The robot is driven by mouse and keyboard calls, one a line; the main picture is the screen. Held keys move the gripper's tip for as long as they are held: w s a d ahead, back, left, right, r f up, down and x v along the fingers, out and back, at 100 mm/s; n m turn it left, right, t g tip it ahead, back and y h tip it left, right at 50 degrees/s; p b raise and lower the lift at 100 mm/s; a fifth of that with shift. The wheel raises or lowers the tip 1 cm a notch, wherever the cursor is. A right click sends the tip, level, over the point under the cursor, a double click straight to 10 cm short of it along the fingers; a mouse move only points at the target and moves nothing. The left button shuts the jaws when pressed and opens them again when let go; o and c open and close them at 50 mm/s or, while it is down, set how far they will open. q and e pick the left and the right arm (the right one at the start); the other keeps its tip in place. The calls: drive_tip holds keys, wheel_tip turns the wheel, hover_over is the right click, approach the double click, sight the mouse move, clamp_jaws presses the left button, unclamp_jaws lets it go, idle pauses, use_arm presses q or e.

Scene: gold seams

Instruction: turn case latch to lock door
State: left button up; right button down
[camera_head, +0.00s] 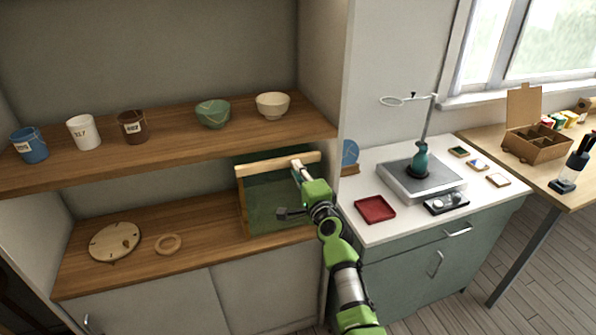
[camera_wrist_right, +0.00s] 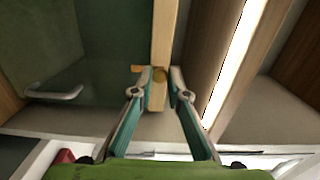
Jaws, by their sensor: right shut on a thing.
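The case (camera_head: 262,198) stands on the lower shelf at its right end. It has a pale wooden frame and a dark green door, with a grey handle (camera_wrist_right: 55,93) at the left in the wrist view. My right gripper (camera_head: 297,168) is at the upper front of the case. In the wrist view, my right gripper (camera_wrist_right: 160,77) has its two fingers on either side of a small orange-brown wooden latch (camera_wrist_right: 137,69) at the pale wooden post (camera_wrist_right: 164,35). It is shut on the latch, largely hidden between the fingertips. My left gripper is out of view.
A white shelf side panel (camera_head: 322,90) stands close right of the case. A wooden disc (camera_head: 114,241) and ring (camera_head: 168,244) lie left on the lower shelf. Cups and bowls line the upper shelf (camera_head: 170,150). A white-topped cabinet (camera_head: 400,225) with a red tray (camera_head: 375,208) is to the right.

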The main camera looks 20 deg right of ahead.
idle(0.3)
drive_tip(key=c, duration=2)
unclamp_jaws()
